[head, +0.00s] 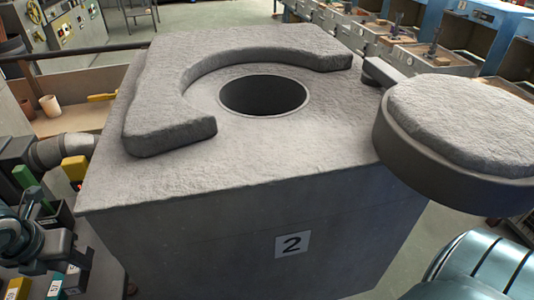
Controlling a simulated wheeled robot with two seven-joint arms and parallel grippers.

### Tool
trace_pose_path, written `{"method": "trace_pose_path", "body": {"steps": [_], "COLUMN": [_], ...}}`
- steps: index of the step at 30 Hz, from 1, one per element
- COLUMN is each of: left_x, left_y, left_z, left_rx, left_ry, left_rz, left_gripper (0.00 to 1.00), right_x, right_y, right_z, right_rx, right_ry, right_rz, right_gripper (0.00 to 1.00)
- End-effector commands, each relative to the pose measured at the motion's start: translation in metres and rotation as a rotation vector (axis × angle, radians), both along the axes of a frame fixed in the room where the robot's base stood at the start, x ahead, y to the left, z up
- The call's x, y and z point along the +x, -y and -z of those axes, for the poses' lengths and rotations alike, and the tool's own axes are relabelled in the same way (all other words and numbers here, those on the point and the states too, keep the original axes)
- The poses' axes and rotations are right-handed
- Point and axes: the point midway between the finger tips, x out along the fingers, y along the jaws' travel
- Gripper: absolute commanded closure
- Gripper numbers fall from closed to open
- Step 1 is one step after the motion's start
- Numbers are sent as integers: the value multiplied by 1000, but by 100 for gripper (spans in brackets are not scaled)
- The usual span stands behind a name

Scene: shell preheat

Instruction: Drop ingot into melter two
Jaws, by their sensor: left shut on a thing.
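Melter two (255,205) is a large grey block with a "2" plate (293,244) on its front. The round opening (263,95) in its top is uncovered, dark inside, and nothing blocks it. Its thick round lid (462,115) is swung out to the right. My left gripper (60,240) is at the lower left, beside and below the melter's top, apart from the opening. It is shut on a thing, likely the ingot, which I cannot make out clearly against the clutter. My right gripper is not in view.
A raised curved grey collar (165,90) rims the opening's back and left. A grey pipe (62,150) meets the melter's left side. Bins with yellow, green and teal blocks lie around my left gripper. A wooden tray (75,118) with clay pots (50,105) stands behind.

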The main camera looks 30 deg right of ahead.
Motion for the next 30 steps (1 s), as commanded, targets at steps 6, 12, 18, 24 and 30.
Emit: {"method": "trace_pose_path", "body": {"steps": [6, 12, 18, 24, 30], "left_x": [0, -5, -15, -29, -42], "left_y": [0, -1, -2, -4, -7], "left_z": [-1, -2, -3, -5, -8], "left_rx": [-1, 0, 0, 0, -2], "left_ry": [2, 2, 2, 0, 1], "left_rz": [23, 165, 448, 798, 1155], "left_gripper": [100, 100, 100, 100, 100], "right_x": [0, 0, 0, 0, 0], "right_y": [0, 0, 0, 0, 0], "right_z": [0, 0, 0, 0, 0], "right_rx": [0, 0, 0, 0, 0], "right_ry": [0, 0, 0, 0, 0], "right_rz": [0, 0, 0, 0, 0], "right_gripper": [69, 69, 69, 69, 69]}}
